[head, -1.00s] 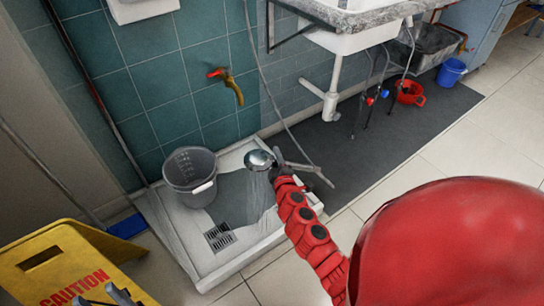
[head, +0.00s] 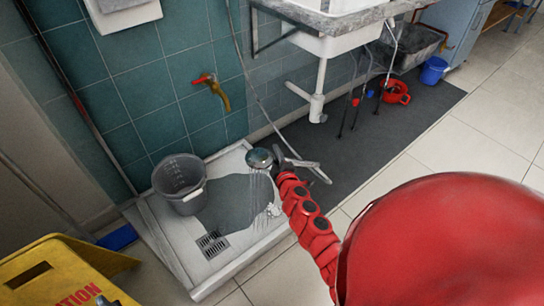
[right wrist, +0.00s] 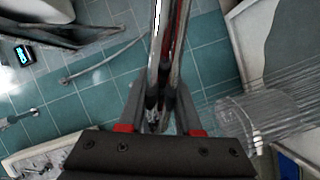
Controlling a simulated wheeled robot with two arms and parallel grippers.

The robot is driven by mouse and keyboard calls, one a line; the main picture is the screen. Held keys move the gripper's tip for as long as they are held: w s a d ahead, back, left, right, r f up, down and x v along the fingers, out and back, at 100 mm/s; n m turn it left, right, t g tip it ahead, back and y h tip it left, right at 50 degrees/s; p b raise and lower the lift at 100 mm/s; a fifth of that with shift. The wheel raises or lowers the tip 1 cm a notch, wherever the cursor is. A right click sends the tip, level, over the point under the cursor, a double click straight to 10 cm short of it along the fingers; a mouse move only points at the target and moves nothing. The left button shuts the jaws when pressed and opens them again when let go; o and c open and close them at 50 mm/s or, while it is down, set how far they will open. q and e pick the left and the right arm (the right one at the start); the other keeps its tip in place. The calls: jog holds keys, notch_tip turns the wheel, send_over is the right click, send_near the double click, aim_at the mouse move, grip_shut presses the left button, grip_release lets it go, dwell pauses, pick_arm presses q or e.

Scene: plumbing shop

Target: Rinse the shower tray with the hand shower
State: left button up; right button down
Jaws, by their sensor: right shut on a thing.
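The white shower tray (head: 240,259) lies on the floor against the teal tiled wall. A dark grey patch (head: 240,193) covers part of its bottom, beside the square drain grate (head: 211,244). My right gripper (head: 284,166) is shut on the hand shower (head: 260,157), holding it above the tray's right side. Thin water streams (head: 265,196) fall from its head into the tray; streams also show in the right wrist view. There the gripper's fingers (right wrist: 160,118) close around the handle, whose grip is partly hidden. My left gripper is not seen.
A grey bucket (head: 180,183) stands in the tray's back left corner. A brass tap with red handle (head: 212,90) is on the wall above. A yellow caution sign (head: 50,262) stands at lower left. A dark mat (head: 350,140) lies right of the tray, with a red pot (head: 396,92).

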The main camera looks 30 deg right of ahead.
jog(key=d, duration=0.8)
jog(key=shift+w, duration=0.35)
dwell(0.6)
jog(key=shift+d, duration=0.15)
dwell(1.3)
